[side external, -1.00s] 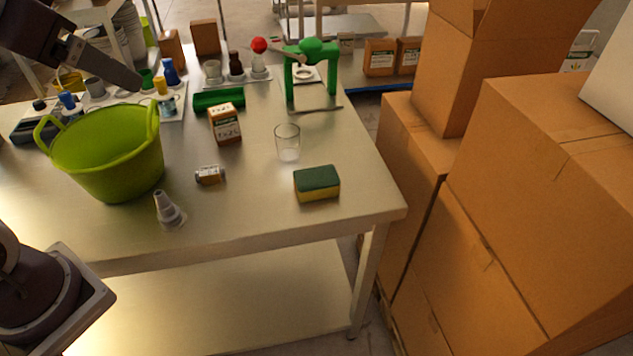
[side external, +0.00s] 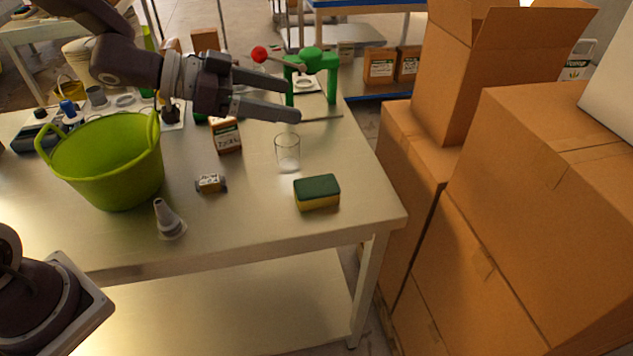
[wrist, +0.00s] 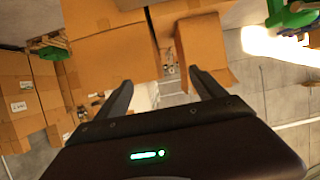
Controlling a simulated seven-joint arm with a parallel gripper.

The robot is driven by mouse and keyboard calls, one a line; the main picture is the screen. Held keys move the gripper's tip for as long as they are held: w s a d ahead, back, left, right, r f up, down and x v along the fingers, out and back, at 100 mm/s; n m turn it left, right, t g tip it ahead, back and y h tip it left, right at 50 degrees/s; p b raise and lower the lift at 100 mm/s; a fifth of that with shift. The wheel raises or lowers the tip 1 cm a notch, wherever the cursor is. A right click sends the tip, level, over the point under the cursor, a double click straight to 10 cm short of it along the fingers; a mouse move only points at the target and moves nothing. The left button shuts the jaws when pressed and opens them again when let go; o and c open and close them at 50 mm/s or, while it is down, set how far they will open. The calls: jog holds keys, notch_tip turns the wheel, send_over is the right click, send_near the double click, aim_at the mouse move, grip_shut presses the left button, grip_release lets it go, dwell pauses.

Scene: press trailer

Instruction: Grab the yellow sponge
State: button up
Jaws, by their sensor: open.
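The yellow sponge (side external: 317,193) has a green top and lies flat near the right front corner of the metal table, in the side external view. My gripper (side external: 294,101) is above the table, behind and a little left of the sponge, pointing right. Its two fingers are apart with nothing between them. In the wrist view my gripper (wrist: 160,82) also shows open fingers, facing cardboard boxes and floor. The sponge does not show in the wrist view.
A clear glass (side external: 288,153) stands behind the sponge. A green press (side external: 318,62) stands farther back. Cardboard boxes (side external: 545,170) stack right of the table.

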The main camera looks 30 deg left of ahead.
send_near(316, 186)
jog(key=w, duration=0.1)
jog(key=w+d, duration=0.1)
jog(key=shift+w+d+f, duration=0.1)
jog(key=shift+w+d, duration=0.2)
jog(key=x, duration=0.5)
jog(key=f+x, duration=0.1)
jog(key=x, duration=0.1)
jog(key=shift+s+d, duration=0.2)
jog(key=c, duration=1.4)
